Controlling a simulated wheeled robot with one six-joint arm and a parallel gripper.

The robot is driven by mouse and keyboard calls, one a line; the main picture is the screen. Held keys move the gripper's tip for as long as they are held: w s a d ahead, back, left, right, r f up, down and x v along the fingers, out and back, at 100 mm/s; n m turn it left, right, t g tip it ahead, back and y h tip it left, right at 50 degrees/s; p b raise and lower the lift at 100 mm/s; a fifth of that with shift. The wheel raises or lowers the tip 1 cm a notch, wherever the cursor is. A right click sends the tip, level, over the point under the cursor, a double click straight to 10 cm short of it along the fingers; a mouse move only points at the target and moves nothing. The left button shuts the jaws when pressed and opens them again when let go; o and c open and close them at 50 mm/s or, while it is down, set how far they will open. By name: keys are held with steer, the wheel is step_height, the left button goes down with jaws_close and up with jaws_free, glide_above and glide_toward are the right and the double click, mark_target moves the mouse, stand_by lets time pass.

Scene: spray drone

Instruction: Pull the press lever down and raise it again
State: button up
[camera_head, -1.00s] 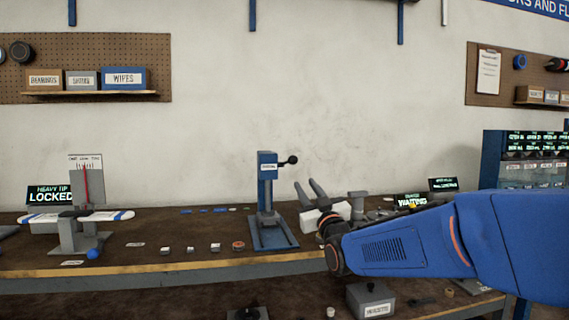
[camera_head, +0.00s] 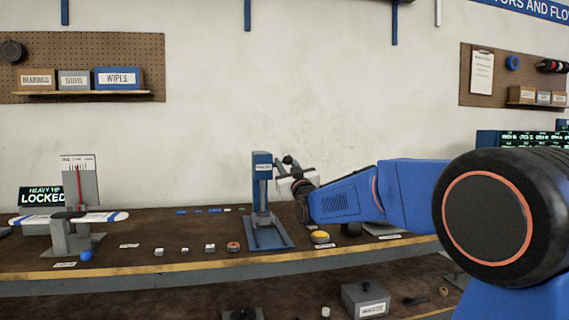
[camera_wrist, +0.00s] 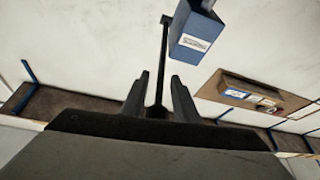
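The blue press (camera_head: 263,167) stands upright on its blue base on the bench, with a white label on its head. Its dark lever ends in a black ball knob (camera_head: 288,160) to the right of the head. My gripper (camera_head: 282,167) is at the lever in the head view, partly hiding it. In the wrist view the press head (camera_wrist: 196,35) is at the top, and the thin lever rod (camera_wrist: 163,60) runs down between the two fingers of my gripper (camera_wrist: 160,90). Gaps show on both sides of the rod, so the fingers are open around it. The knob's contact is hidden.
A scale-like stand (camera_head: 82,190) with a "LOCKED" sign is at the left. Several small parts and a red-rimmed disc (camera_head: 233,246) lie left of the press. A yellow disc (camera_head: 320,237) lies to its right, under my arm.

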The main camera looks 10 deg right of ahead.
steer(key=shift+w+r, duration=0.2)
steer(key=shift+w, duration=0.2)
steer(key=shift+a, duration=0.1)
jaws_close()
stand_by(1.2)
